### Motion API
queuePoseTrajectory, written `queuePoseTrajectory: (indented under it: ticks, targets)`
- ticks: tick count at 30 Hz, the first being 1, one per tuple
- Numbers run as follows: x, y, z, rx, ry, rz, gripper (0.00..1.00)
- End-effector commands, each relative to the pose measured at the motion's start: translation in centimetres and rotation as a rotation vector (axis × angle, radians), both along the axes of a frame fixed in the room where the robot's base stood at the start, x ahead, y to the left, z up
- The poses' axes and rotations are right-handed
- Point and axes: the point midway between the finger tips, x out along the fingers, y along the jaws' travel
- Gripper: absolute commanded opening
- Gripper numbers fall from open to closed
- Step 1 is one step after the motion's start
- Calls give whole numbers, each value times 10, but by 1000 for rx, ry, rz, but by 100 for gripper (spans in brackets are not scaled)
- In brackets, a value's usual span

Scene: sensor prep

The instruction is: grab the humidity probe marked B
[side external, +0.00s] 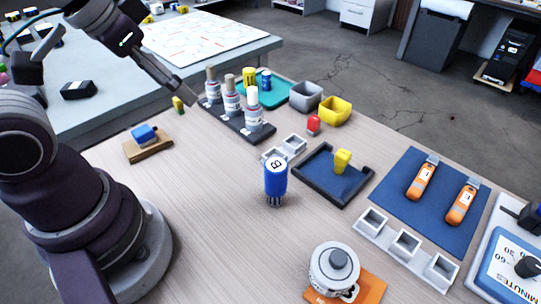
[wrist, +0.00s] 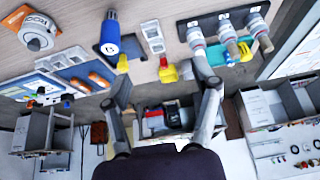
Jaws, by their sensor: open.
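The humidity probe marked B (side external: 276,182) is a blue cylinder with a white top bearing a black B. My gripper (side external: 180,100) is high at the upper left in the side view, well apart from the probe. In the wrist view my gripper (wrist: 162,76) has its two fingers spread with nothing held between them.
A rack (side external: 230,123) holds white-and-grey bottles. A dark-rimmed tray (side external: 325,187) carries a yellow block (side external: 342,161). Two orange devices lie on a blue mat (side external: 440,222). Bare table lies left of the probe.

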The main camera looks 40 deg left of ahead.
Motion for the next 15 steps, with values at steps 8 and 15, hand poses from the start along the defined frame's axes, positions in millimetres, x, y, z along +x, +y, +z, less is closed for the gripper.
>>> queuePoseTrajectory:
  ticks: [8, 15]
  targets:
    - [0, 0, 0, 0, 0, 0, 71]
    - [23, -16, -1, -157, 125, 305, 71]
